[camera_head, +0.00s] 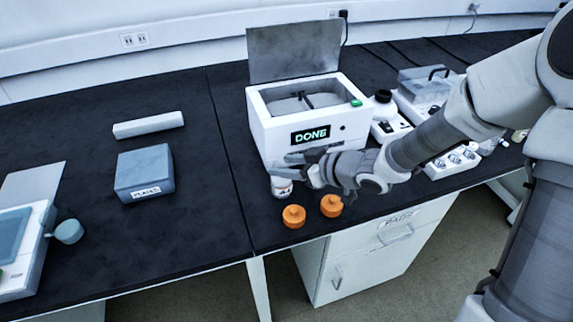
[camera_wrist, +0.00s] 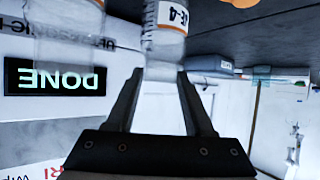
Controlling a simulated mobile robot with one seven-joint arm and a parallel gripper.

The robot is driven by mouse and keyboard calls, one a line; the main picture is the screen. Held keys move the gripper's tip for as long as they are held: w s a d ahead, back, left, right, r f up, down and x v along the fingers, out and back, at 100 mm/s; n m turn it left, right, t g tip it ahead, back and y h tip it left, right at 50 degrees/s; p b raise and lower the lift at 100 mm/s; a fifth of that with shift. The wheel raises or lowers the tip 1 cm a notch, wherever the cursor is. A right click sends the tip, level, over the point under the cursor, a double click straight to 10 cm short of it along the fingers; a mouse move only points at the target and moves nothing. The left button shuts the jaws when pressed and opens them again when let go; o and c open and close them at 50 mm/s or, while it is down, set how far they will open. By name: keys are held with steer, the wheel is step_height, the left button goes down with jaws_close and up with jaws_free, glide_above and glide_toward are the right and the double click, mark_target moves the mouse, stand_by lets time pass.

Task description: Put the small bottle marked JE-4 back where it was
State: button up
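The small bottle marked JE-4 (camera_wrist: 163,42) is clear, with a white and orange label. In the wrist view, which looks upside down, its end sits between the two fingertips of my gripper (camera_wrist: 161,76), and both fingers close on it. In the camera_head view my gripper (camera_head: 292,165) is level in front of the white machine, and a small pale bottle (camera_head: 281,187) shows below the fingers, upright, close to the bench. Its upper part is hidden by the fingers. A second clear vessel (camera_wrist: 70,35) stands beside it in the wrist view.
The white machine (camera_head: 268,137) has its lid up and its display reads DONE. Two orange caps (camera_head: 294,216) (camera_head: 331,205) lie near the bench's front edge. A blue-grey box (camera_head: 145,172) stands to the left, with bare dark bench between. More equipment (camera_head: 425,92) stands right of the machine.

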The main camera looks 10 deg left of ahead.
steer(key=o, duration=0.4)
steer(key=shift+r, duration=0.3)
steer(key=p+v, duration=0.5)
steer(key=v, duration=0.7)
steer(key=shift+f, duration=0.2)
